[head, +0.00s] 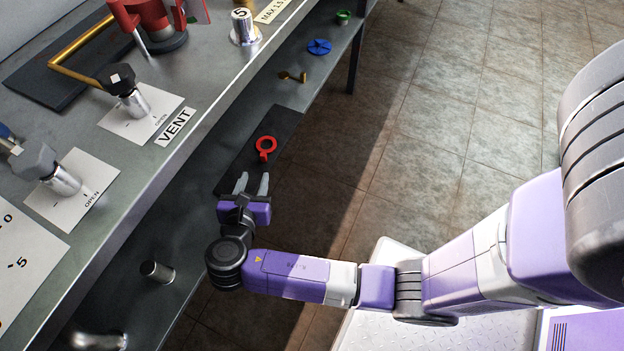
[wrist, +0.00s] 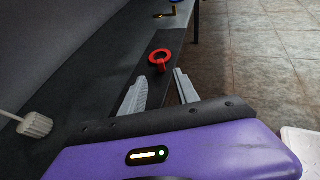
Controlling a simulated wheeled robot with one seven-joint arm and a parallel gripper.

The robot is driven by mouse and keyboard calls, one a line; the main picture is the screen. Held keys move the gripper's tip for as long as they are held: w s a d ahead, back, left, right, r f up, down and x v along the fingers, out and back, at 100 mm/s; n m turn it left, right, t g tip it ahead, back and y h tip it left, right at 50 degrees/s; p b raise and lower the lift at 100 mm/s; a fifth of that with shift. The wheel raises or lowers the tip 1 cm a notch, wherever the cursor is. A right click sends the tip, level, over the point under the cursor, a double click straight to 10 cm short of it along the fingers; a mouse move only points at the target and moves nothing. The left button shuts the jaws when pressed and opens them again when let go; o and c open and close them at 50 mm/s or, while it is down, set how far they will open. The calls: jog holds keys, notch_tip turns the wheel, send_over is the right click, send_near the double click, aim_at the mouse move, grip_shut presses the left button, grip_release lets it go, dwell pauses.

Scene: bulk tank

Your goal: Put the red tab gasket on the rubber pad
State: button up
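The red tab gasket (head: 266,146), a ring with a small tab, lies on the dark rubber pad (head: 284,122) on the lower shelf. It also shows in the wrist view (wrist: 153,60), just beyond my fingertips, with its tab towards me. My gripper (head: 252,182) is open and empty, with its two grey fingers apart and pointing at the gasket. A gap shows between the fingertips and the gasket in the head view. In the wrist view my gripper (wrist: 160,76) partly covers the near end of the pad.
Farther along the shelf lie a brass part (head: 292,76), a blue knob-like disc (head: 319,47) and a green ring (head: 343,17). A metal post (head: 157,272) stands nearer. The upper counter (head: 205,98) with valves overhangs on the left. Open tiled floor (head: 430,130) lies right.

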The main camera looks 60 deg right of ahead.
jog(key=s+a+f+m+t+y, duration=0.25)
jog(key=s+a+m+y, duration=0.2)
jog(key=s, duration=0.35)
jog(key=s+a+f+m+t+y, duration=0.1)
jog(key=s+a+f+m+y, duration=0.35)
jog(key=s, duration=0.45)
jog(key=s+r+m+t+y, duration=0.1)
jog(key=s+r+m+t, duration=0.1)
jog(key=r, duration=0.6)
jog(key=s+r+m+t+y, duration=0.1)
jog(key=s+r+m+t, duration=0.1)
jog(key=s+r+m, duration=0.2)
jog(key=s+r+m+t+y, duration=0.1)
jog(key=s+r+m+t, duration=0.1)
jog(key=r+m, duration=0.5)
notch_tip(320, 180, up, 5)
jog(key=shift+s+r+m, duration=0.1)
jog(key=shift+s+m, duration=0.3)
jog(key=shift+s, duration=0.35)
jog(key=shift+d, duration=0.1)
notch_tip(320, 180, up, 16)
jog(key=p, duration=1.6)
jog(key=shift+r+p, duration=0.25)
jog(key=shift+p, duration=0.05)
